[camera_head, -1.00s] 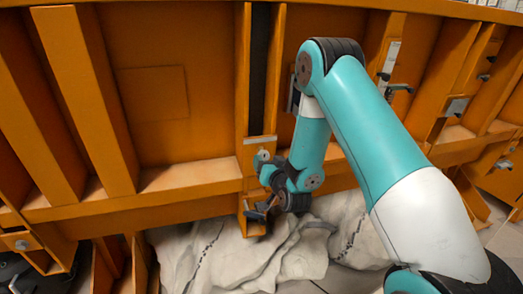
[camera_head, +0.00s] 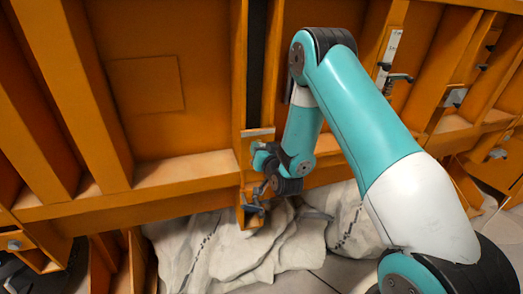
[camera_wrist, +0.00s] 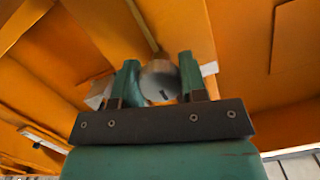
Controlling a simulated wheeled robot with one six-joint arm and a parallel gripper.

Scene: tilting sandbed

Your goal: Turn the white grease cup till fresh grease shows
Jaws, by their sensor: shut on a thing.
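In the wrist view, the pale grey-white grease cup (camera_wrist: 158,82) sits between the two teal fingers of my gripper (camera_wrist: 159,78). It looks round, with a small dark slot or mark low on its face. My gripper is shut on it, one finger at each side. No fresh grease can be made out around it. In the head view, my wrist is close to the orange frame's upright post, just above the pale cloth. There my own arm hides the cup, and the fingertips are too small and dark to read.
The orange steel frame (camera_head: 140,85) with ribs and ledges surrounds the work spot closely. Crumpled pale cloth (camera_head: 225,255) lies below my wrist. To the right, a bracket with a dark handle (camera_head: 397,79) sticks out from the frame. Grey floor shows at the lower right.

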